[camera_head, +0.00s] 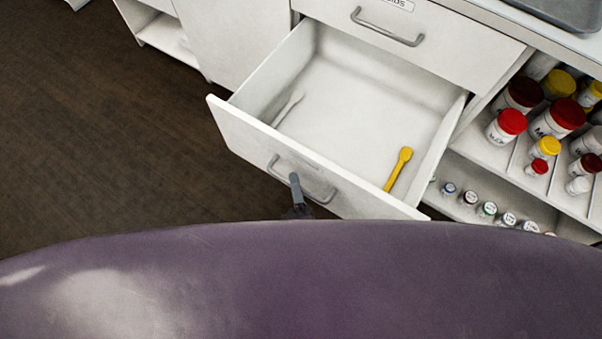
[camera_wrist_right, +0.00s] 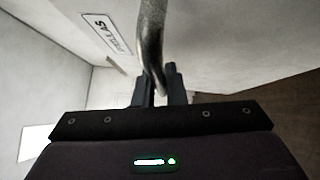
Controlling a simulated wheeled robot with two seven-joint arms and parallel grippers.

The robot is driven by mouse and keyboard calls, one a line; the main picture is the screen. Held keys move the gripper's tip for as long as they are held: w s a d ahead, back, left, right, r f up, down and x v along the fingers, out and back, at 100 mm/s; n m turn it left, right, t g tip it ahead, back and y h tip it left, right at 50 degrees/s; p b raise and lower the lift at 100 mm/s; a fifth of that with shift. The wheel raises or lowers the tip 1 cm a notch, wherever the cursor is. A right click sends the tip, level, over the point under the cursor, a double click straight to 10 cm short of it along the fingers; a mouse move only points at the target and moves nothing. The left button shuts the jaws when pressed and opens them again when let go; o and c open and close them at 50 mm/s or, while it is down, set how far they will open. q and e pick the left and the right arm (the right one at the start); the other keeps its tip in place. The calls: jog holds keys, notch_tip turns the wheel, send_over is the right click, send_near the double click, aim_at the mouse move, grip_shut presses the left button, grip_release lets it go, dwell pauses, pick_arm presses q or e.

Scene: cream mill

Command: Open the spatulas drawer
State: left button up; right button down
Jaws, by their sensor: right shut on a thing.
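The spatulas drawer (camera_head: 330,112) is pulled well out of the white cabinet in the head view. A yellow spatula (camera_head: 398,168) lies inside at the right, and a white one (camera_head: 288,109) lies at the left. The drawer's grey bar handle (camera_head: 318,194) is on its front panel. My right gripper (camera_head: 296,186) is shut on this handle. In the right wrist view the handle (camera_wrist_right: 151,40) passes between the fingers (camera_wrist_right: 160,88), with the drawer's label (camera_wrist_right: 108,33) beside it. My purple body hides most of the right arm. My left gripper is not in view.
A shut drawer with a handle (camera_head: 388,28) is above the open one. Shelves at the right hold several jars with red lids (camera_head: 507,126) and yellow lids, and small bottles. The dark brown floor (camera_head: 110,140) at the left is clear.

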dwell(0.3)
jog(key=c, duration=1.5)
grip_release()
jog(key=v, duration=0.8)
